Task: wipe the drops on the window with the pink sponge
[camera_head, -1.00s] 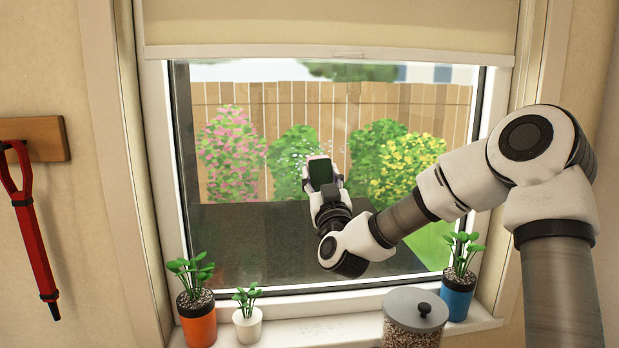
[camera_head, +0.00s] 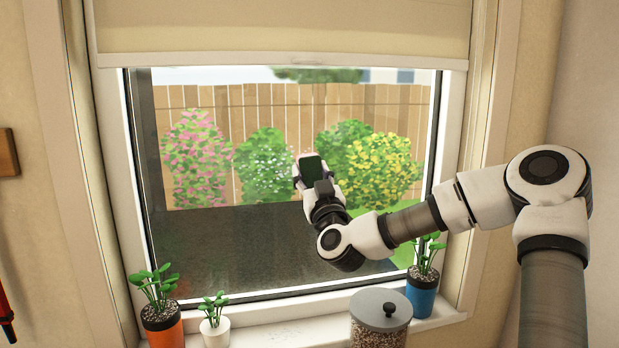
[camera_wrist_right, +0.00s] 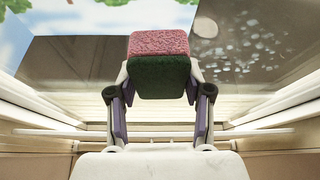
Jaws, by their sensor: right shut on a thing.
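The window (camera_head: 200,240) fills the middle of the head view. White drops (camera_wrist_right: 240,45) show on the glass in the right wrist view, right of the sponge; I cannot make them out clearly in the head view. My right gripper (camera_head: 307,170) is in front of the pane, shut on the sponge. The sponge (camera_wrist_right: 160,44) has a pink layer and a dark green layer; its green side shows in the head view (camera_head: 313,167). I cannot tell whether the sponge touches the glass. My left gripper is not in view.
A pulled-down blind (camera_head: 280,30) covers the window's top. A red tool hangs at far left (camera_head: 5,312).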

